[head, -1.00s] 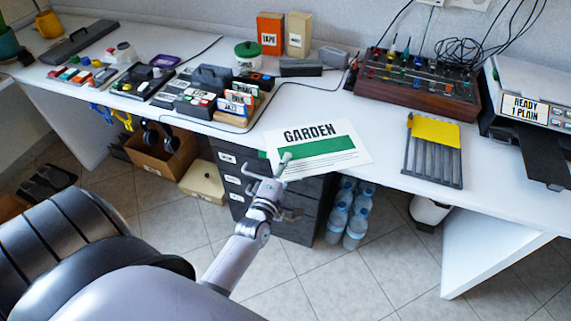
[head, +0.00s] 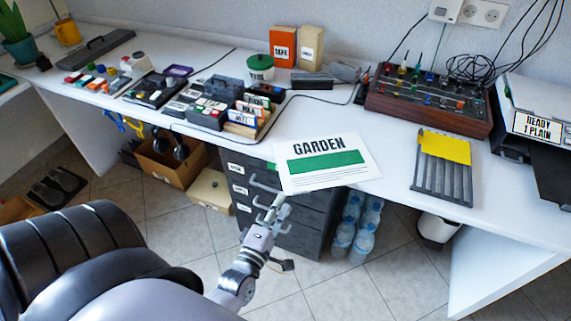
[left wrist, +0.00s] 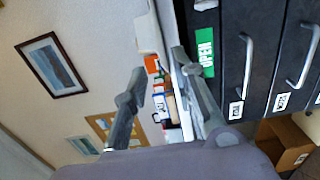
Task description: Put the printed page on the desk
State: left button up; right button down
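The printed page (head: 331,172), white with the word GARDEN and a green band, lies on the white desk (head: 392,155) at its front edge. Its near left corner sticks out past the edge, above the drawer cabinet. My left gripper (head: 275,207) is in front of the drawers, below and apart from the page. In the left wrist view its two fingers (left wrist: 160,70) are spread with nothing held between them. The page cannot be made out in the left wrist view. My right gripper is not in view.
A dark drawer cabinet (head: 307,222) with protruding handles stands under the desk, close to my left gripper. Card dividers (head: 250,113) stand left of the page, a slotted rack with a yellow sheet (head: 445,147) right of it. A black cable crosses the desk behind.

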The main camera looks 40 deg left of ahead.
pick_arm(q)
jog(key=shift+s+d, duration=0.1)
jog(key=shift+s, duration=0.45)
